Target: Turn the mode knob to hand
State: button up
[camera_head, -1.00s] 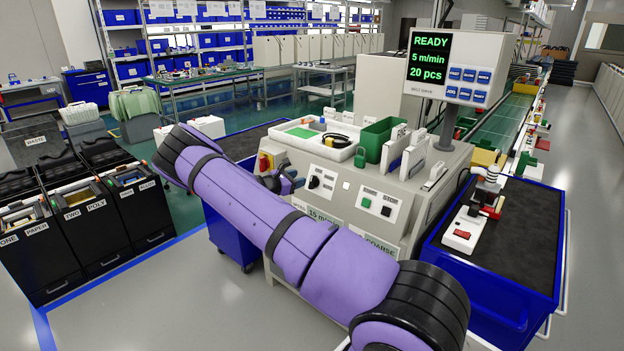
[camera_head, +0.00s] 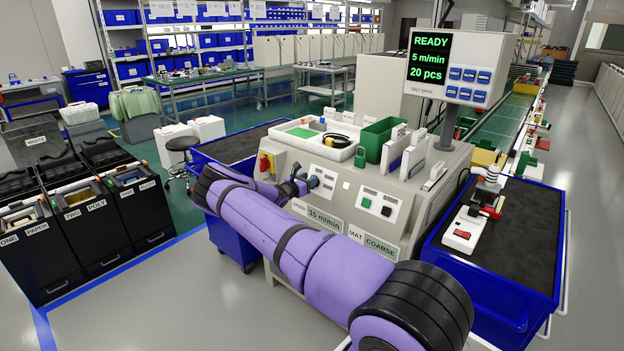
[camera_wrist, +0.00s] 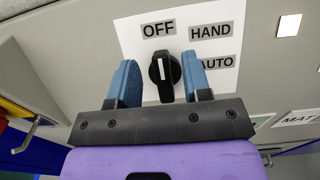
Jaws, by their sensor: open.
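The mode knob (camera_wrist: 164,76) is black with a white pointer line and sits on a white label plate (camera_wrist: 222,60) marked OFF, HAND and AUTO. Its pointer is directed up toward OFF. HAND is printed up and right of the knob, with AUTO below HAND. My gripper (camera_wrist: 158,66) is open, with one blue finger on each side of the knob and visible gaps between. In the head view my gripper (camera_head: 309,185) is at the panel's left part and hides the knob; some of the plate shows beside it.
The grey machine panel also carries a green and black button plate (camera_head: 378,204) to the right and a red and yellow switch (camera_head: 265,163) to the left. A screen (camera_head: 455,68) reads READY. A blue cart (camera_head: 480,270) stands at the right.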

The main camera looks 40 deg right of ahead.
jog(key=shift+w+d, duration=0.1)
jog(key=shift+d, duration=1.05)
jog(key=c, duration=0.8)
